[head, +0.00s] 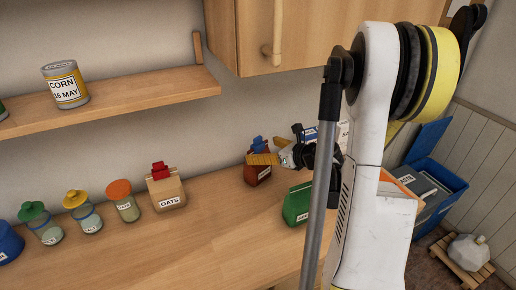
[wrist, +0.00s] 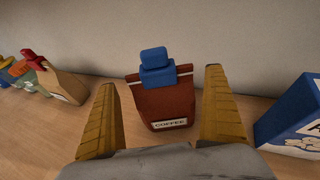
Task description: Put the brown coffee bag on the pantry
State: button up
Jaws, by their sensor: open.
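The brown coffee bag (wrist: 160,103) stands upright on the wooden counter, with a blue clip on top and a COFFEE label on its front. It also shows in the head view (head: 256,175), partly covered by my gripper. My gripper (wrist: 160,88) is open. Its yellow fingers are on the left and right of the bag in the wrist view, with visible gaps on both sides. In the head view, my gripper (head: 263,158) reaches in from the right at the bag's upper part. A wooden wall shelf (head: 150,91) is at the upper left; nothing in view is marked as the pantry.
An OATS bag (head: 167,190) and several lidded jars stand left along the counter. A green package (head: 297,204) and a blue box (wrist: 292,118) are to the right. A CORN can (head: 65,84) sits on the shelf, with bare room to its right.

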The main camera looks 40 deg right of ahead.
jog(key=p+v, duration=0.2)
jog(key=v, duration=0.7)
jog(key=a+r+n+g, duration=0.3)
jog(key=a+n+g, duration=0.2)
jog(key=a+n, duration=1.35)
jog(key=s+a+r+n+g+h, duration=0.1)
jog(key=s+a+r+n, duration=0.1)
jog(key=s+a+n, duration=0.8)
jog(key=n, duration=0.6)
jog(key=shift+a+r+h, duration=0.25)
jog(key=shift+r+h, duration=0.15)
